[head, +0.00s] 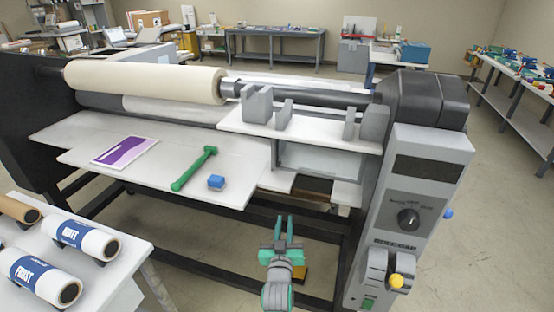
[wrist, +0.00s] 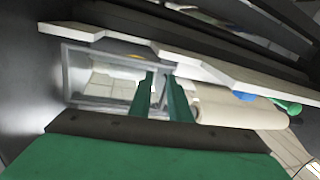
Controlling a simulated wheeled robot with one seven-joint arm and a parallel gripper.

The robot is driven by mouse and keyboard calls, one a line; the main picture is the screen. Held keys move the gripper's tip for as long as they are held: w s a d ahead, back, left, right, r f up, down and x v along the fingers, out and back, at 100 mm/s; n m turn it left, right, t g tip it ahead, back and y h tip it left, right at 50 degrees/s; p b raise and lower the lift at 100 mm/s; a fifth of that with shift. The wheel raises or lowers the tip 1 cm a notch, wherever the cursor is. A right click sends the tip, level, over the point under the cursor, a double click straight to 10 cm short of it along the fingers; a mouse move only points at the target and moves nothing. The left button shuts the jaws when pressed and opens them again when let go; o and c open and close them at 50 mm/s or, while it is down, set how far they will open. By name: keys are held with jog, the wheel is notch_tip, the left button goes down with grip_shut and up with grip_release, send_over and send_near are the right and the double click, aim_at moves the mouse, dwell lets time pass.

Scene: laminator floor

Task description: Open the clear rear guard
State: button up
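A clear panel in a grey frame (head: 318,161) hangs below a white shelf at the right end of the laminator. I take it for the guard, but cannot tell whether it is the rear one. It looks closed. In the wrist view the framed clear panel (wrist: 108,76) lies ahead, to the left of and partly behind the fingers. My gripper (head: 283,224) is in front of and below the panel, apart from it. In the wrist view my gripper (wrist: 160,80) has two green fingers with a gap between them and nothing held.
A grey control column (head: 415,190) stands right of my gripper. A side table with rolls (head: 87,240) is at left. Floor is open at far right.

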jog(key=m, duration=0.2)
send_near(277, 155)
jog(key=w, duration=0.7)
jog(key=w+d, duration=0.1)
jog(key=w, duration=0.2)
jog(key=shift+w+f, duration=0.1)
jog(key=shift+w, duration=0.15)
grip_shut()
